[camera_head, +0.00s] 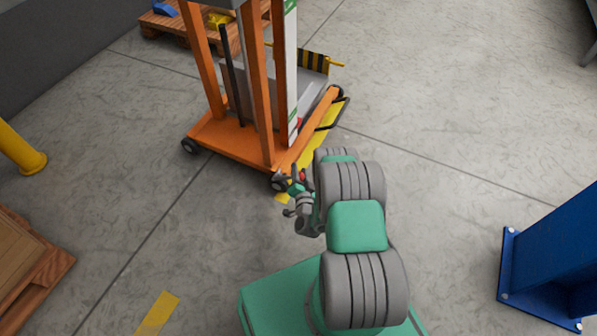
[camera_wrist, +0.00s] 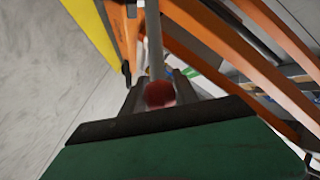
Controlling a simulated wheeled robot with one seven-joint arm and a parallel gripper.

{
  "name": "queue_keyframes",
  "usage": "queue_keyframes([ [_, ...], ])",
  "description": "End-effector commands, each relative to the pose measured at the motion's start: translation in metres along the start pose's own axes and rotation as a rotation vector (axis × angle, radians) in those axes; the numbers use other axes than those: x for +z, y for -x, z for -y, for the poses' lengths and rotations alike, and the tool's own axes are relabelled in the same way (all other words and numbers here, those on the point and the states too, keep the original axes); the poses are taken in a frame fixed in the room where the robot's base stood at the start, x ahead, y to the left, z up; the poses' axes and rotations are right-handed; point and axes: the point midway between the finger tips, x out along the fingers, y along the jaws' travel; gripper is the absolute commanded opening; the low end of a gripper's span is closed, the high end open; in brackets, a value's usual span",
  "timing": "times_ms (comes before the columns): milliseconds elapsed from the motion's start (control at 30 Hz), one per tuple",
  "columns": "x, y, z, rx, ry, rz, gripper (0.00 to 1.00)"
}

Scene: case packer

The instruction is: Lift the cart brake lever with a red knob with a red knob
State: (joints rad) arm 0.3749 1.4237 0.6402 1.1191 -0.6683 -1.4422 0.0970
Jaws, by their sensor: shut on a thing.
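The orange cart (camera_head: 232,141) stands ahead of me with its near corner and wheel close to my gripper. My gripper (camera_head: 297,177) is low beside that corner, and a bit of the lever's red knob (camera_head: 303,177) shows there. In the wrist view the red knob (camera_wrist: 160,94) sits between the fingers of my gripper (camera_wrist: 158,92), which are shut on it. The grey rod of the brake lever (camera_wrist: 154,45) runs up from the knob toward the orange frame (camera_wrist: 205,40). The lever's lower end is hidden in the head view.
A blue post (camera_head: 555,250) stands at the right. A yellow post (camera_head: 20,150) and a wooden pallet (camera_head: 50,262) are at the left. Another pallet (camera_head: 165,25) lies behind the cart. The floor right of the cart is clear.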

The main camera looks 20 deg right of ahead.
Motion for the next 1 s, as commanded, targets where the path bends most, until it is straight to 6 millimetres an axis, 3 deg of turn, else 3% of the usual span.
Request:
queue_keyframes([
  [33,-0.0107,-0.0083,0.0042,-0.012,0.004,-0.025,0.0],
  [767,-0.0097,-0.0089,0.0066,-0.016,0.004,-0.023,0.0],
  [800,-0.0098,-0.009,0.0066,-0.016,0.004,-0.024,0.37],
  [1000,-0.0043,-0.0057,0.0061,-0.014,0.003,-0.012,0.54],
])
